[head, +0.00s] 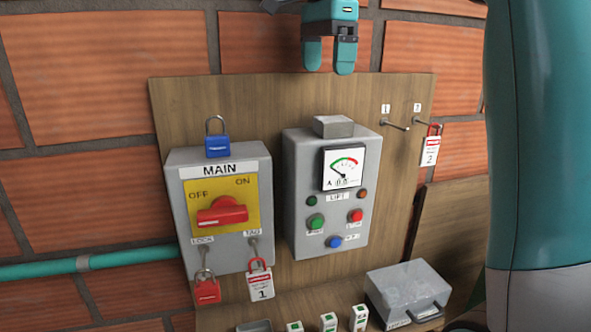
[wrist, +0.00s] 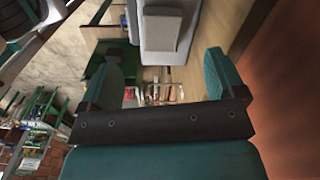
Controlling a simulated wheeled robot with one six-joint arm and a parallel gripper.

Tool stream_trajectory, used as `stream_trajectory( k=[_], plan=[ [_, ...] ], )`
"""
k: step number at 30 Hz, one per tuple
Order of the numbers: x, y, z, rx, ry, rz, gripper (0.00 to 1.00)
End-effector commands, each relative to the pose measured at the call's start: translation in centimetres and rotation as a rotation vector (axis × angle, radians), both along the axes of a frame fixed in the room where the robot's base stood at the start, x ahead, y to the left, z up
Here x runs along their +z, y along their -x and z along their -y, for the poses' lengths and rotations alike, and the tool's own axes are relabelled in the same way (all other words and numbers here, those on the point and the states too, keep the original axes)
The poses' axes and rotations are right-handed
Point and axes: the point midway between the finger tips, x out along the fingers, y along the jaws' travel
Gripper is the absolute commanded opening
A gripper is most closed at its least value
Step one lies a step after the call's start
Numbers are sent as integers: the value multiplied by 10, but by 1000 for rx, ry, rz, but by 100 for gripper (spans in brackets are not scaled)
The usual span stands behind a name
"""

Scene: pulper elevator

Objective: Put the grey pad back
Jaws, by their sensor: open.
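A grey block, which looks like the grey pad (head: 333,126), lies on top of the grey LIFT control box (head: 300,190). In the wrist view the pad (wrist: 163,27) sits on the box top (wrist: 186,42), ahead of my fingers. My gripper (head: 329,60) is open and empty, above the pad and apart from it, near the top edge of the wooden board. Its two teal fingers also frame the wrist view (wrist: 165,80).
A MAIN switch box (head: 225,245) with a blue padlock (head: 217,139) on top stands left. Red padlocks and tags hang below it. Hooks (head: 397,124) and a tagged red lock (head: 431,146) are at right. A grey handled case (head: 408,287) sits at lower right.

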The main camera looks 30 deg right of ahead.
Motion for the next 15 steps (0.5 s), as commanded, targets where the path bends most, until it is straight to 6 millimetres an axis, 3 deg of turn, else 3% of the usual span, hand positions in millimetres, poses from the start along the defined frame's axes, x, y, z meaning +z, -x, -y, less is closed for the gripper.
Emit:
stream_trajectory(
  k=[4, 7, 12, 15],
  plan=[
    [-52, 22, -53, 531, -5, 27, 88],
    [-93, 52, -94, 962, -35, 70, 88],
    [-162, 125, -156, 1619, -105, 184, 88],
    [-193, 169, -180, 1902, -144, 266, 88]
  ],
)
